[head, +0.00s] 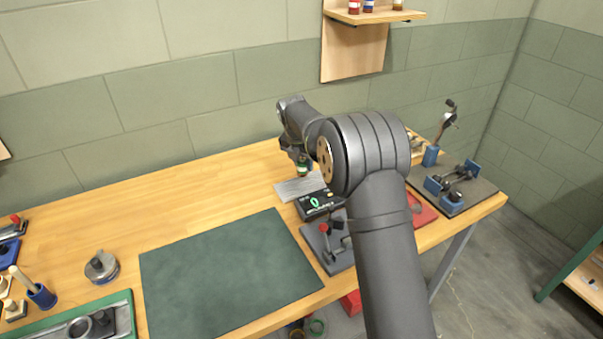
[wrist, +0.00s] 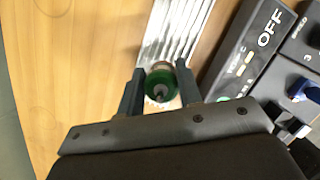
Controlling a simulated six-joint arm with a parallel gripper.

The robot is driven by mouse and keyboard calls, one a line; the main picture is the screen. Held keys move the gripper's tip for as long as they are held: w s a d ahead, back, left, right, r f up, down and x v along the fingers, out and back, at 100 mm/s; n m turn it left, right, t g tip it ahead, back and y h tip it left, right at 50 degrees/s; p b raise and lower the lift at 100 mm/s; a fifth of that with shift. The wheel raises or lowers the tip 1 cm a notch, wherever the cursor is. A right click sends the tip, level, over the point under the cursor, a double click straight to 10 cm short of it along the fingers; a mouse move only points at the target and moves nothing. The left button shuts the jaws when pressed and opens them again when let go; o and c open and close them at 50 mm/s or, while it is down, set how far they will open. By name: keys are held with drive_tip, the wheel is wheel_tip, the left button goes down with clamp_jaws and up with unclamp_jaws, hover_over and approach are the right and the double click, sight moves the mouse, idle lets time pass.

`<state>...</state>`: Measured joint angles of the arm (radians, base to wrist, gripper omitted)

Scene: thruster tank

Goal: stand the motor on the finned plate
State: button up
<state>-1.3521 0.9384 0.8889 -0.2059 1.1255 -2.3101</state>
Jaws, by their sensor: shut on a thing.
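The motor shows its round green end with a small shaft in the wrist view (wrist: 160,88), and as a small green piece in the head view (head: 303,168). My gripper (wrist: 160,80) is shut on the motor, one finger on each side. The finned plate (wrist: 172,32) is a silver ridged plate below and beyond the motor in the wrist view. It lies on the bench under my gripper in the head view (head: 294,190). The motor hides part of the plate, and I cannot tell whether its base touches the plate.
A black control box (wrist: 252,48) marked OFF stands right beside the plate; the head view shows it too (head: 318,204). A dark green mat (head: 225,270) lies to the front left. A grey fixture with a red knob (head: 328,245) is in front. Bench left of the plate is clear.

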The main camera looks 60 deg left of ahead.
sight(301, 173)
drive_tip(key=shift+s+a+f, duration=0.2)
drive_tip(key=shift+f, duration=1.9)
drive_tip(key=shift+f, duration=0.15)
drive_tip(key=o, duration=1)
drive_tip(key=shift+o, duration=0.2)
drive_tip(key=v, duration=1.2)
